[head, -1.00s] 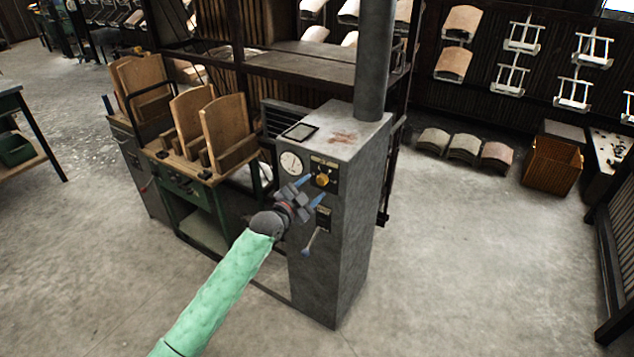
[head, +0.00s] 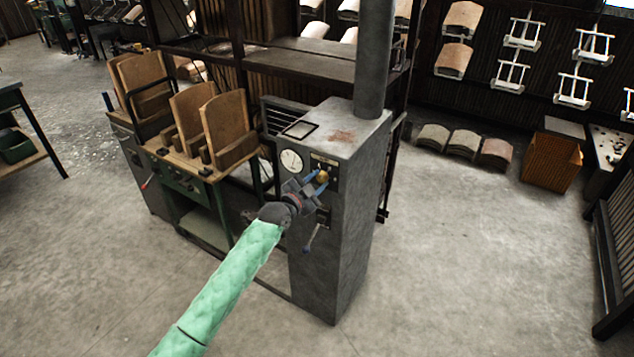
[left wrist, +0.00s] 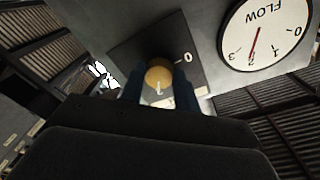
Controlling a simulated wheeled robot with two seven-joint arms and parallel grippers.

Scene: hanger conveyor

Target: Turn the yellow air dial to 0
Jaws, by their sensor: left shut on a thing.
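The yellow air dial (head: 323,176) sits on a dark plate on the front of the grey cabinet (head: 335,240). My left gripper (head: 319,181) is at the dial, its blue fingers shut on it from both sides. In the left wrist view the yellow dial (left wrist: 158,75) shows between the two fingers (left wrist: 160,90), with a pale mark on its face. A "0" is printed on the plate (left wrist: 187,58) to the right of the dial. The round white FLOW gauge (left wrist: 265,33) has a red needle near 2; it also shows in the head view (head: 291,161). My right gripper is not in view.
A lever (head: 312,237) sticks out of the cabinet below the dial. A thick pipe (head: 374,60) rises from the cabinet top. A bench with wooden seat-shaped boards (head: 228,130) stands to the left.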

